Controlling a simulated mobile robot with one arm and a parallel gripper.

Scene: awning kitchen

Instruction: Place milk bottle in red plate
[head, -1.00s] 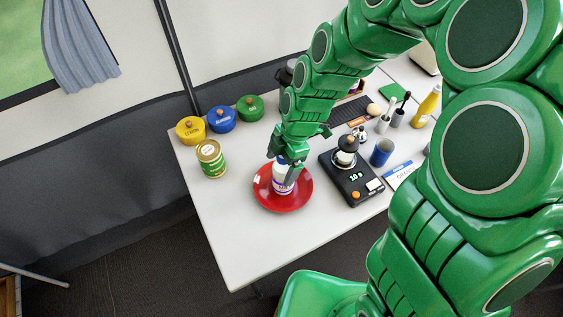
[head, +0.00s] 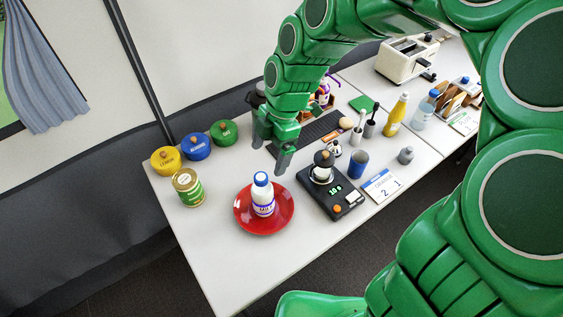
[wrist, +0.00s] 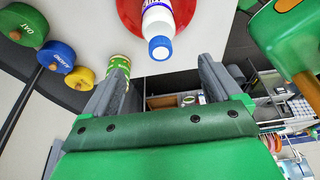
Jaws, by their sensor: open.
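The milk bottle (head: 262,198) is white with a blue cap and stands upright in the red plate (head: 243,222) on the white table. In the wrist view the bottle (wrist: 158,22) shows with its blue cap toward me, in front of the red plate (wrist: 127,12). My gripper (head: 268,158) is open and empty, above and behind the bottle, apart from it. In the wrist view its two fingers (wrist: 160,82) are spread wide with nothing between them.
A green can (head: 188,190) and yellow, blue and green lidded tins (head: 196,147) stand left of the plate. A black scale (head: 332,195) with a jar, a blue cup (head: 358,165) and a calendar card (head: 382,186) are to the right. The table's front left is clear.

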